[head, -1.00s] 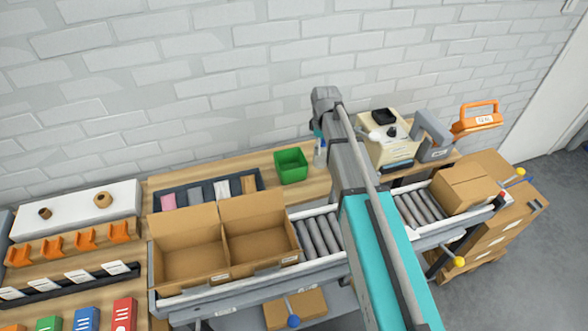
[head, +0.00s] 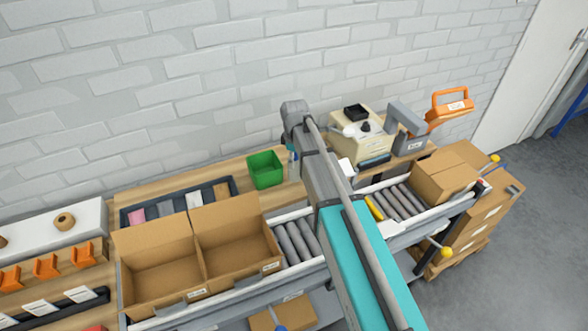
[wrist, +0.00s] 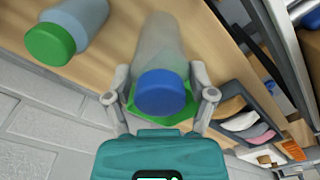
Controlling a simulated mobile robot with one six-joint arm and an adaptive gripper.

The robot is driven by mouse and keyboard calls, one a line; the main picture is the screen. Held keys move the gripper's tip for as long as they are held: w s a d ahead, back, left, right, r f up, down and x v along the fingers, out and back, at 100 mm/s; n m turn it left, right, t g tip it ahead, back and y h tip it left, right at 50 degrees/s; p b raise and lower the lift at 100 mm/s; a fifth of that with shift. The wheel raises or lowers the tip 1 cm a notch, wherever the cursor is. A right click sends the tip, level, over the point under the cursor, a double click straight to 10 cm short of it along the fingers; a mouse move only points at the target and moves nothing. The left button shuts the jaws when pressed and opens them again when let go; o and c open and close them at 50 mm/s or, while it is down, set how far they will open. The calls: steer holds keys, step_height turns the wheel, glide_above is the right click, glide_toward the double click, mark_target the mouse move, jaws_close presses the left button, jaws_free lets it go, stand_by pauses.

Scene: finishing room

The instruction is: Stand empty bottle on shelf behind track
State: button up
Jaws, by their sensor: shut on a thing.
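A clear, empty-looking bottle with a blue cap (wrist: 161,92) is between the fingers of my gripper (wrist: 160,98) in the wrist view; the gripper is shut on it. A second bottle with a green cap (wrist: 50,44) and grey-blue body is beside it at upper left. In the head view my gripper (head: 290,149) is small, at the arm's far end over the wooden shelf (head: 276,195) behind the roller track (head: 298,240). A pale bottle part shows below it; I cannot tell whether the base touches the shelf.
A green bin (head: 265,170) stands just left of my gripper, with a dark divided tray (head: 180,204) farther left. Open cartons (head: 160,270) and a closed carton (head: 443,176) sit on the track. A cream machine (head: 362,138) stands right of my arm.

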steer(key=shift+f+b, duration=1.9)
steer(key=shift+f, duration=0.15)
steer(key=o, duration=1)
steer(key=shift+c, duration=0.2)
steer(key=shift+r, duration=0.25)
step_height(320, 180, up, 12)
steer(key=p, duration=1.2)
steer(key=shift+f, duration=0.1)
